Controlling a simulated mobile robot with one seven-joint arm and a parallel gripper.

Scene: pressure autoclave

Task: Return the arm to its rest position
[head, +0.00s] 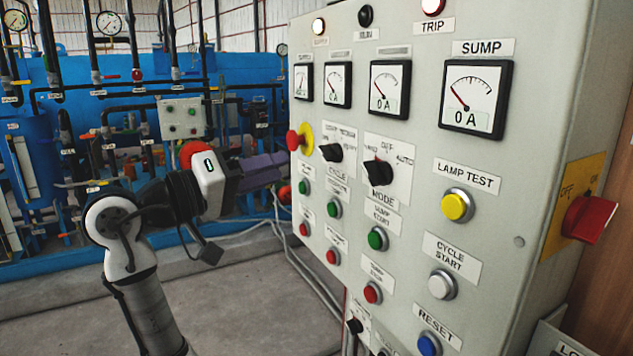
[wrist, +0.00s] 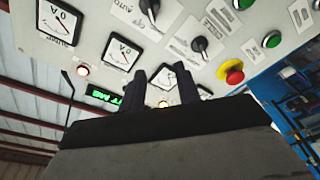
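My arm, white and black with a red-capped joint, rises at the left of the head view. My gripper (head: 280,167) reaches right towards the left edge of the grey control panel (head: 520,180); its tips are partly hard to make out there. In the wrist view my gripper (wrist: 161,78) shows two dark fingers standing apart, with panel face visible between them and nothing held. The panel appears beyond the fingers in that view; I cannot tell the exact gap to it.
A red emergency button on a yellow collar (head: 304,140) sticks out at the panel's left edge, close to my gripper. A red rotary switch (head: 588,218) juts from the panel's right side. Blue machinery with pipes (head: 70,85) stands behind. Grey floor (head: 240,300) is open, with loose cables.

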